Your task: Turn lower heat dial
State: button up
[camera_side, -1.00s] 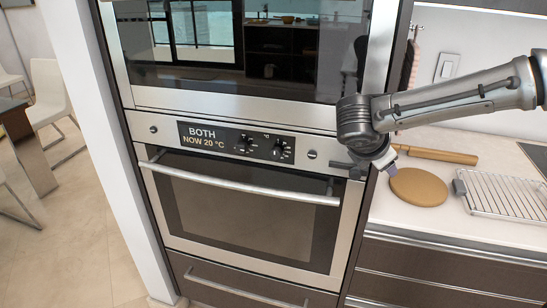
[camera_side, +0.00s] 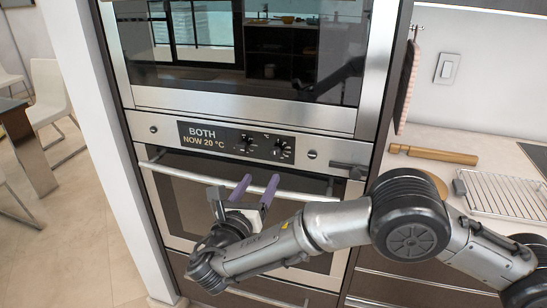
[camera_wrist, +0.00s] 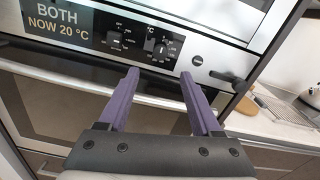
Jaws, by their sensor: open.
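The lower oven's control panel (camera_side: 215,138) carries two dark dials to the right of a display reading "BOTH NOW 20 °C". The left dial (camera_side: 247,141) and the right dial (camera_side: 280,148) are uncovered; a °C mark is by the right one. In the wrist view the right dial (camera_wrist: 160,51) and left dial (camera_wrist: 115,40) show above the fingers. My gripper (camera_side: 257,182), with purple fingers, is open and empty. Its fingertips (camera_wrist: 160,74) point toward the panel, apart from the dials and below them in the picture, overlapping the oven handle.
The lower oven's long handle (camera_side: 235,187) runs below the panel. The upper oven (camera_side: 240,55) is above. The right counter holds a wooden rolling pin (camera_side: 433,154) and a wire rack (camera_side: 505,192). A round wooden board there is mostly hidden by my arm.

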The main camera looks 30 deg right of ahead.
aim_at(275, 155)
jog(key=x, duration=1)
jog(key=shift+w+d, duration=0.2)
jog(key=shift+d, duration=0.05)
jog(key=shift+c, duration=0.2)
grip_shut()
